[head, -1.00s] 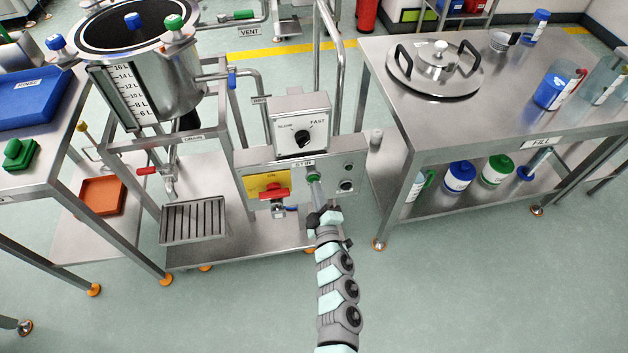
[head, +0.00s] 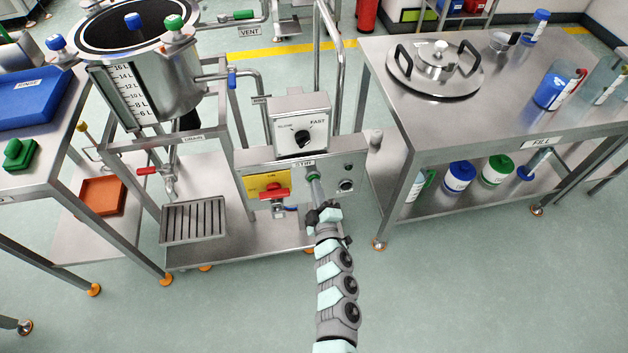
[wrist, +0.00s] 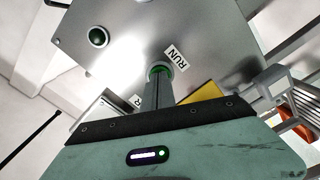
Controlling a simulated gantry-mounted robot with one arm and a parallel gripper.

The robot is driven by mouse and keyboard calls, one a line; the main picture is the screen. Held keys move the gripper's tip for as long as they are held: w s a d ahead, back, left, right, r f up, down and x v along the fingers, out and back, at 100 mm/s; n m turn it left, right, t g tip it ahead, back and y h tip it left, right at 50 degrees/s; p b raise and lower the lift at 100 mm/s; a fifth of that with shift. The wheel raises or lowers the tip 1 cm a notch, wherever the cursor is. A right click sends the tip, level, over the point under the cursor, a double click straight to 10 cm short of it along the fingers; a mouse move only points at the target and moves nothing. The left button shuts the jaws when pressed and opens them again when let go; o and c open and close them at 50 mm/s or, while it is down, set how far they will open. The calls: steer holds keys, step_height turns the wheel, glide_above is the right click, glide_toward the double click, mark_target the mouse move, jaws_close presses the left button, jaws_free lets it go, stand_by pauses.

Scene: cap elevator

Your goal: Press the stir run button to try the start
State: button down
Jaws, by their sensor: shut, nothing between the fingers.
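The green run button (wrist: 154,72) shows at the tip of my gripper in the wrist view, beside a RUN label (wrist: 175,57). My shut gripper (wrist: 157,78) points straight at the button and overlaps it, hiding part of it. It looks in contact, but I cannot tell whether the button is pressed in. In the head view my gripper (head: 312,180) reaches the front of the steel control panel (head: 349,160) below the STIR label (head: 302,163). Only a bit of green shows at its tip there.
A red handle on a yellow plate (head: 256,185) sits left of my gripper. A speed dial box (head: 299,122) rises above the panel. The right table (head: 440,120) stands close by; the floor in front is open.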

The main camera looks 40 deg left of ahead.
steer(key=shift+w+a, duration=0.15)
steer(key=shift+a, duration=0.05)
steer(key=shift+d, duration=0.1)
steer(key=p+v, duration=0.1)
steer(key=v, duration=0.4)
stand_by(0.8)
stand_by(0.6)
